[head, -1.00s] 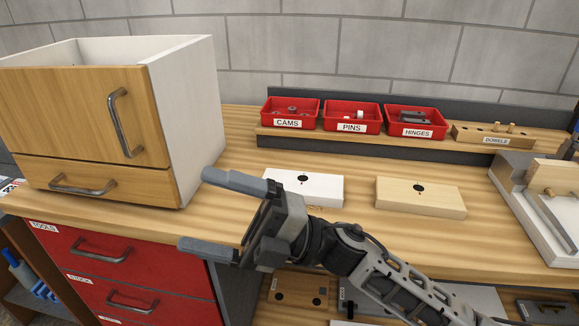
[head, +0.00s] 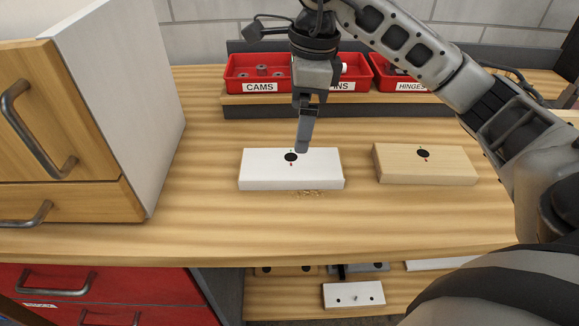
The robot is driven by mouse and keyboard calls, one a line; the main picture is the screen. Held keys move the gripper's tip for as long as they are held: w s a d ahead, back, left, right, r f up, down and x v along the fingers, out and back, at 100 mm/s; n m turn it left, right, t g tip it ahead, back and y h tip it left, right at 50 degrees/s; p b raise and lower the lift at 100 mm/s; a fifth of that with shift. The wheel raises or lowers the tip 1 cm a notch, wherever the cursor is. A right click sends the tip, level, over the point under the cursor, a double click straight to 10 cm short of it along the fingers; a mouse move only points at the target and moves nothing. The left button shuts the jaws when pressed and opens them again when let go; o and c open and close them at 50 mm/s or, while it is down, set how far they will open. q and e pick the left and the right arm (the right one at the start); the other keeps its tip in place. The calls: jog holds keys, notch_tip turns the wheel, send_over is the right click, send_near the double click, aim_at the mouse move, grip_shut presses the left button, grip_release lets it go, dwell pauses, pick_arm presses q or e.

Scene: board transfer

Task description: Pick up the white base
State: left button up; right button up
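A white block (head: 270,172), which looks like the white base, lies flat on the wooden bench (head: 220,222) and has a dark round mark on top. My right gripper (head: 302,146) points down over it, its fingertip at the block's far edge, right of the mark. I cannot tell whether it touches. The gripper is seen edge-on, so one finger hides the other and the opening cannot be judged. My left gripper is not in view.
A tan block (head: 440,168) with a similar mark lies to the right. Red CAMS (head: 246,87), PINS (head: 340,86) and HINGES (head: 405,87) bins stand behind. A wooden-fronted cabinet (head: 90,110) stands left. A smaller white plate (head: 354,300) lies on the lower shelf.

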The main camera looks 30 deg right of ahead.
aim_at(291, 162)
jog(key=f, duration=0.6)
jog(key=a+f+p, duration=0.1)
jog(key=f, duration=0.3)
jog(key=shift+w+a, duration=0.1)
jog(key=shift+w, duration=0.2)
jog(key=c, duration=1.1)
